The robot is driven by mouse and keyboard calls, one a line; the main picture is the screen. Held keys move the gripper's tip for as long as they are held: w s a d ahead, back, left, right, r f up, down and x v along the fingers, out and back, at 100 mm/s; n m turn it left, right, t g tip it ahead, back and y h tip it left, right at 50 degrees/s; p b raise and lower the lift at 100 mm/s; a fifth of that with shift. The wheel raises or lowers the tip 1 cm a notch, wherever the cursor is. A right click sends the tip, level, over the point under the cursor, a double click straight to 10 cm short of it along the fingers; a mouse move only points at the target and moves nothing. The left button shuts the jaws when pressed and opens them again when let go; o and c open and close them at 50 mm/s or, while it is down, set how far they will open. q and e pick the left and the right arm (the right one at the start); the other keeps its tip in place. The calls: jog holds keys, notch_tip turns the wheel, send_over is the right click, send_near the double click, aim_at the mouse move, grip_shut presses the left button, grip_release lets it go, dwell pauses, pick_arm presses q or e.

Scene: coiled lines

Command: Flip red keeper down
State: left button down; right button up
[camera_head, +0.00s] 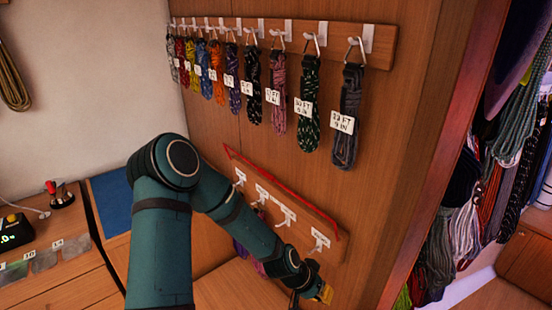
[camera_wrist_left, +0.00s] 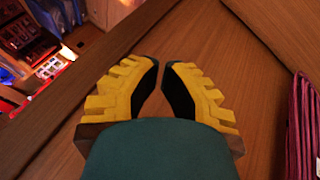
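The red keeper (camera_head: 285,190) is a thin red bar along the top edge of the lower wooden hook rail (camera_head: 262,203), sloping from upper left to lower right. It appears raised above the white hooks. My left gripper (camera_head: 322,293) is near the wall panel, below the rail's right end and apart from the keeper. In the left wrist view, its yellow, black-lined fingers (camera_wrist_left: 162,70) have a narrow empty gap between them. The keeper cannot be made out in that view. My right gripper is in neither view.
Several coiled lines, such as the dark grey one (camera_head: 346,115), hang on the upper rail (camera_head: 380,45). Purple coils (camera_head: 243,250) show partly behind my left forearm. More ropes (camera_head: 485,190) hang at the right. A bench with a control box (camera_head: 14,232) stands at the left.

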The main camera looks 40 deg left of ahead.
pick_arm(q)
jog(key=w+a+r+m+t+y+p, duration=0.1)
jog(key=w+a+r+m+t+p, duration=0.1)
jog(key=a+r, duration=1.1)
jog(key=w+a+r+m+t+y+p, duration=0.1)
jog(key=w+a+r+p, duration=0.3)
jog(key=a+r, duration=0.9)
notch_tip(320, 180, up, 5)
jog(key=shift+w+r+m+t+y+p, duration=0.15)
jog(key=shift+w+m+t+y+p, duration=0.25)
jog(key=shift+t, duration=0.3)
jog(key=x, duration=1)
